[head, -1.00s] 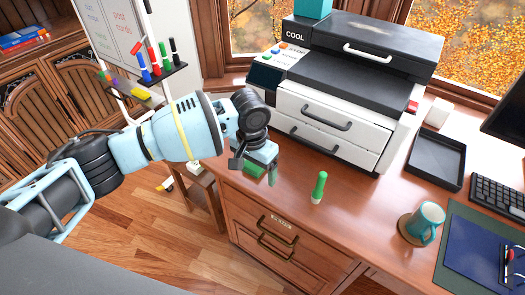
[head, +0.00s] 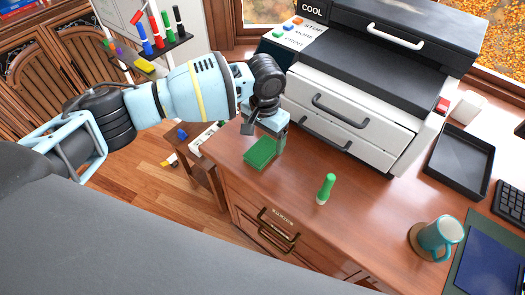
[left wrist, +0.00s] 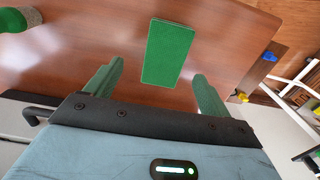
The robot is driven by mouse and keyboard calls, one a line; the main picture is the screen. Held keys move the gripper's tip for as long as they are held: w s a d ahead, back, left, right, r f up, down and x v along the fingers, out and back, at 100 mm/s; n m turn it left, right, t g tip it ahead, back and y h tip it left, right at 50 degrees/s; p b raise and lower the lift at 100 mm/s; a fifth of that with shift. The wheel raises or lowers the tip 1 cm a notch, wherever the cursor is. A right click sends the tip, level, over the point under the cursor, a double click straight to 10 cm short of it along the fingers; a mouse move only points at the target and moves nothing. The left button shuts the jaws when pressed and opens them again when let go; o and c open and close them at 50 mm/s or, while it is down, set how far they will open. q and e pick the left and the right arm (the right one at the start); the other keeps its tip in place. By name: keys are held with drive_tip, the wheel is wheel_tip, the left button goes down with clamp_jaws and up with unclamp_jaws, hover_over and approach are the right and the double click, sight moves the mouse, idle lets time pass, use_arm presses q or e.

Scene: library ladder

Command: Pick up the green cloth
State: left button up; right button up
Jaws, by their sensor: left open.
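The green cloth (head: 260,153) lies as a flat folded rectangle on the wooden desk, near its left edge in the head view. In the left wrist view the cloth (left wrist: 164,53) lies ahead of and between the two fingers. My left gripper (head: 262,137) is above and just behind the cloth in the head view. The left gripper (left wrist: 155,85) is open, with nothing between its fingers. My right gripper is not in view.
A green marker (head: 325,189) stands upright to the right of the cloth. The printer (head: 345,110) stands behind the gripper. A mug (head: 437,238) and a black tray (head: 459,161) are farther right. A whiteboard's pen ledge (head: 155,54) is at left.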

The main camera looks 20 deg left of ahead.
sight(262, 149)
use_arm(q)
drive_tip(key=shift+a+f, duration=0.15)
drive_tip(key=shift+f, duration=0.3)
drive_tip(key=f, duration=0.4)
drive_tip(key=shift+w+a, duration=0.1)
drive_tip(key=shift+a, duration=0.15)
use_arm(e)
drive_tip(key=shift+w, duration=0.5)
use_arm(q)
drive_tip(key=c, duration=1.1)
drive_tip(key=shift+c, duration=0.2)
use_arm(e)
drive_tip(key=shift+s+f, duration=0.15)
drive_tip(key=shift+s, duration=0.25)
